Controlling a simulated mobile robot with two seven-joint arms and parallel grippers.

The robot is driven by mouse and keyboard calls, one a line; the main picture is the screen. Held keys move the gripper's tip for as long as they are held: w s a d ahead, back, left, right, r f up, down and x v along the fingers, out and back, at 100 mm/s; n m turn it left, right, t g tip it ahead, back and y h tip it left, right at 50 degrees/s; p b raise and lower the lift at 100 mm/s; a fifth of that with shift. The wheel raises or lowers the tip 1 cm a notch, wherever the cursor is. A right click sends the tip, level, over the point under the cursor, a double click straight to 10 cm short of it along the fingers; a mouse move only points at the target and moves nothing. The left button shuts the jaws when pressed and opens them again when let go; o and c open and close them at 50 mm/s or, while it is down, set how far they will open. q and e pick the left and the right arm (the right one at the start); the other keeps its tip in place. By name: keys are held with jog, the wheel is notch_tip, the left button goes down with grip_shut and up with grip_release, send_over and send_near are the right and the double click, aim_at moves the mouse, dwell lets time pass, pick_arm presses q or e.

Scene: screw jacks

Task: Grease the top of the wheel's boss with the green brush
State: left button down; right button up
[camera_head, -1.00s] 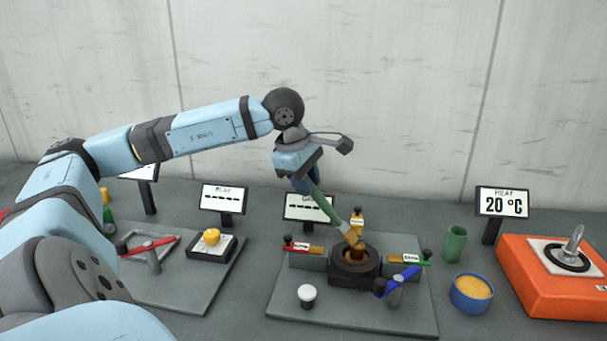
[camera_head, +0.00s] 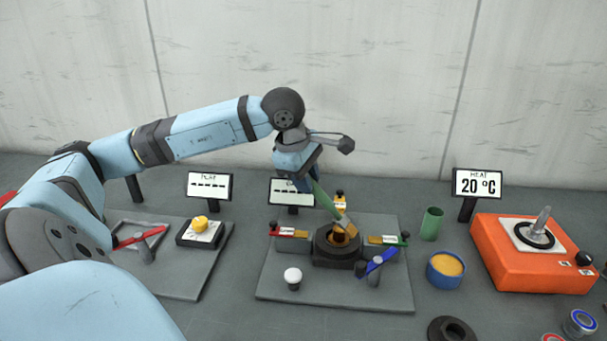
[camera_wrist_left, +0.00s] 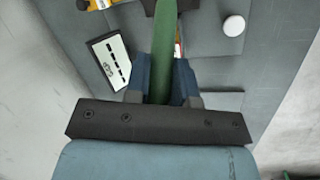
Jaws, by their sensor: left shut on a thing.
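My left gripper (camera_head: 310,182) is shut on the handle of the green brush (camera_head: 325,200). The brush slants down to the right, bristles lowest. In the left wrist view the green handle (camera_wrist_left: 166,45) runs between my blue fingers. The bristles overlap a dark round fixture (camera_head: 337,256) with a brown centre (camera_head: 339,237) on the middle grey board; I cannot tell whether they touch it. A dark ring with a hole (camera_head: 452,331) lies at the front edge of view, partly cut off. I cannot tell which of these is the wheel. My right gripper is not in view.
Red, yellow, green and blue-handled parts surround the fixture. A white-topped knob (camera_head: 292,276) stands in front. To the right are a green cup (camera_head: 431,224), a blue tub with yellow contents (camera_head: 446,271) and an orange heater (camera_head: 510,268). A left board (camera_head: 180,280) holds a yellow button.

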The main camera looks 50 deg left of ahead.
pick_arm(q)
jog(key=shift+r, duration=0.1)
notch_tip(320, 180, up, 6)
jog(key=p, duration=0.4)
jog(key=shift+f, duration=0.25)
jog(key=shift+r, duration=0.25)
jog(key=shift+r+p, duration=1.2)
jog(key=shift+r, duration=0.35)
jog(key=shift+f, duration=0.1)
